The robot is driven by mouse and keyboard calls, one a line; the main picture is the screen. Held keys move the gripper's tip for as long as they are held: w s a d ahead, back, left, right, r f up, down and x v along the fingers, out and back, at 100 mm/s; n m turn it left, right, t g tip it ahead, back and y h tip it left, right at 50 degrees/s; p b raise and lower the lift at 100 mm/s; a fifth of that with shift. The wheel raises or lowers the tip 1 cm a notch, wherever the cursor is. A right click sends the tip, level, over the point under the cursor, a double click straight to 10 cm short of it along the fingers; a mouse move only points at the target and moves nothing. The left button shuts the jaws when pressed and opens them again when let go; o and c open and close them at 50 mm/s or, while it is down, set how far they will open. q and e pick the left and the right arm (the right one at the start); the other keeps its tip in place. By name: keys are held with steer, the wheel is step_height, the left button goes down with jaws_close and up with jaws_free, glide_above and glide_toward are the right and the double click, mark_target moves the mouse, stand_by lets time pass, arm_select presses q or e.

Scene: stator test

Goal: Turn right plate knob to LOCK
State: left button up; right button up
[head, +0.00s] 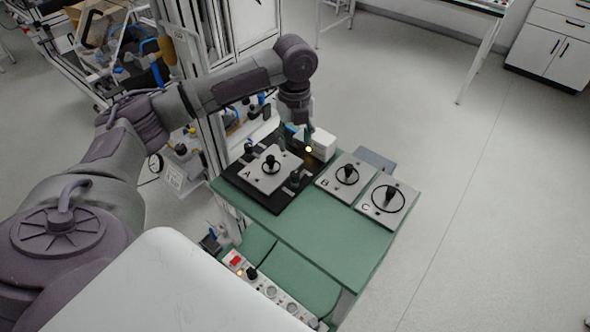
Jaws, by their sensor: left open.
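My left gripper (295,141) is open and points down over the back right part of a black fixture (238,176). Its fingers appear empty. The fixture bears a light square plate marked A (268,184) with a dark upright knob (270,161). Small dark knobs sit on the fixture beside plate A: one on its right (295,177) and one on its left (248,150). The gripper is apart from the right one. LOCK markings are too small to read. My right gripper is out of view.
Plate B (342,182) and plate C (374,210), each with a knob and ring, lie right on the green table (318,228). A control panel (270,288) is at the front. The table's front middle is clear.

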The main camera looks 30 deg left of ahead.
mark_target(295, 173)
arm_select(q)
step_height(295, 173, down, 12)
steer(key=shift+r+p, duration=0.15)
steer(key=shift+p, duration=0.4)
steer(key=shift+c, duration=0.2)
jaws_close()
